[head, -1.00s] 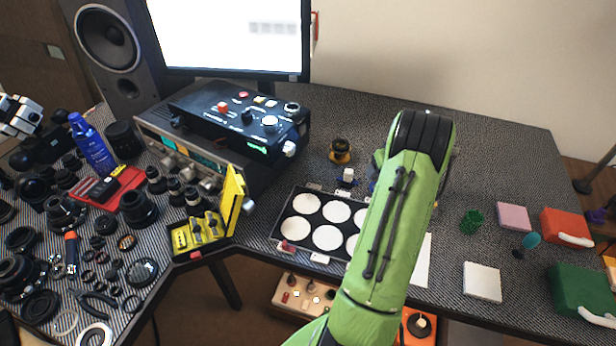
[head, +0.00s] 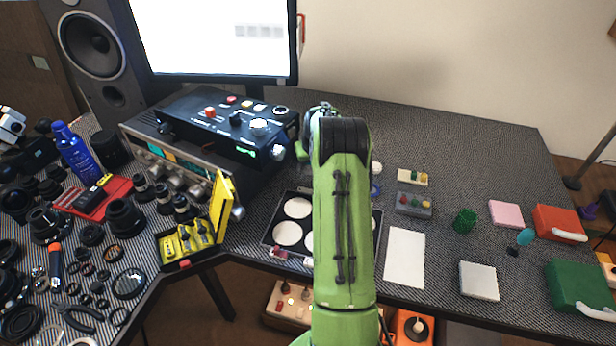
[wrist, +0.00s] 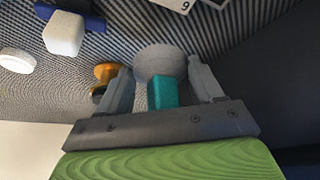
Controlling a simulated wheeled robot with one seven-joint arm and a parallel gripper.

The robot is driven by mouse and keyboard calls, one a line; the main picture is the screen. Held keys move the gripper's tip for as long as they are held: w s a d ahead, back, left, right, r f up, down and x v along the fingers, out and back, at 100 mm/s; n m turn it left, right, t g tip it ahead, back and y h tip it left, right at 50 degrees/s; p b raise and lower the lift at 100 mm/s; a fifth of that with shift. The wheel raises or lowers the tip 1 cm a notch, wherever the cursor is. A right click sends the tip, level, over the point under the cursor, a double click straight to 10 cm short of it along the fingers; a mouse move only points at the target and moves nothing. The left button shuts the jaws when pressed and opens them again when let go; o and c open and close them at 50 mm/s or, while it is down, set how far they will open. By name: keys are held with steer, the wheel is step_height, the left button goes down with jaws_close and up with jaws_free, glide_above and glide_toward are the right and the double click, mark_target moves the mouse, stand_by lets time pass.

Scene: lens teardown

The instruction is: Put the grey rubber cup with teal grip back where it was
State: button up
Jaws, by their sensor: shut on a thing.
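The grey rubber cup (wrist: 155,60) with its teal grip (wrist: 162,95) is in my gripper (wrist: 163,80) in the wrist view. The two fingers close on it from either side. The cup's round grey end faces away from the palm, over the patterned table top. Whether the cup touches the table I cannot tell. In the head view my green arm hides the cup and most of my gripper, which is behind the arm near the control box.
A black control box (head: 230,120) stands left of my arm. An orange and black part (wrist: 104,75) is beside my gripper, with a white cube (wrist: 63,34) farther left. A tray with white discs (head: 270,238) lies partly behind my arm. The table's back right is clear.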

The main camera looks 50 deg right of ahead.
mark_target(308, 183)
steer(key=f+b, duration=0.1)
steer(key=f, duration=0.4)
steer(key=shift+w+f+b, duration=0.2)
steer(key=shift+f+b, duration=0.05)
steer(key=shift+b, duration=0.15)
steer(key=shift+r, duration=0.15)
steer(key=o, duration=0.7)
steer(key=shift+f, duration=0.2)
steer(key=o, duration=0.5)
steer(key=shift+r, duration=0.1)
